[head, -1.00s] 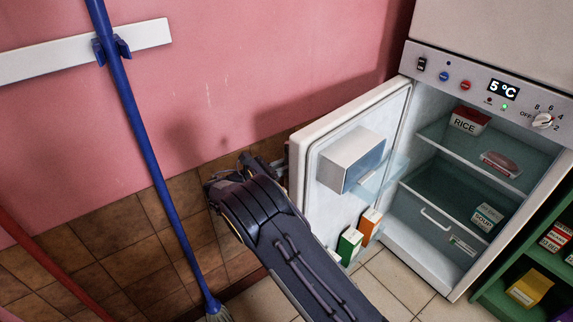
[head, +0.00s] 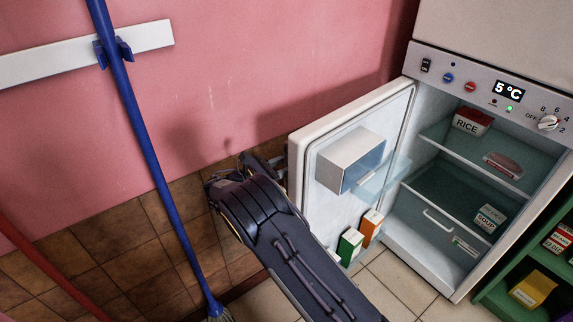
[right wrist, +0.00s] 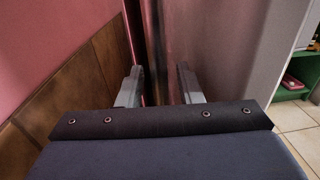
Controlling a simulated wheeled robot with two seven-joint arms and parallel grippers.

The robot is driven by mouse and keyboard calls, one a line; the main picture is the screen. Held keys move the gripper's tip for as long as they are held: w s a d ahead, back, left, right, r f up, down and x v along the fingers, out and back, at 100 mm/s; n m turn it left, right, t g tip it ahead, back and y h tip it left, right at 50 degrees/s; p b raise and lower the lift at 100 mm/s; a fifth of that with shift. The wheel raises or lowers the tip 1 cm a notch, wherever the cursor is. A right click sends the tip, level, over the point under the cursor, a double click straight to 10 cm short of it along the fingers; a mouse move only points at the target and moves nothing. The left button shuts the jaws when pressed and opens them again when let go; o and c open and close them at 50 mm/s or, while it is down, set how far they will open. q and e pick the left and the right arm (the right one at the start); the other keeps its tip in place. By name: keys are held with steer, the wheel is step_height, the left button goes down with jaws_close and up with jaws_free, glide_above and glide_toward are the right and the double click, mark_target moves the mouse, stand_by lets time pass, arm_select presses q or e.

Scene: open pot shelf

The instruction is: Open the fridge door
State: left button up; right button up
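The white fridge (head: 463,275) stands at the right, and its door (head: 303,180) is swung wide open to the left. The shelves inside and the door's inner side show. My right arm reaches in from the bottom, and my right gripper (head: 262,165) is beside the door's free edge, on its outer side near the wall. In the right wrist view, the two fingers (right wrist: 158,88) are spread apart, with a dark vertical strip between them and the grey door face (right wrist: 220,50) at the right. I cannot tell whether they touch it. My left gripper is not in view.
A pink wall with brown tiles (head: 130,235) is close behind the door and gripper. A blue broom (head: 150,150) hangs from a white rail at the left. A green shelf (head: 495,300) with boxes stands right of the fridge. Small cartons (head: 350,245) sit in the door.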

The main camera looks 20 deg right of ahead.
steer(key=v, duration=0.7)
steer(key=shift+a, duration=0.25)
steer(key=shift+s, duration=0.15)
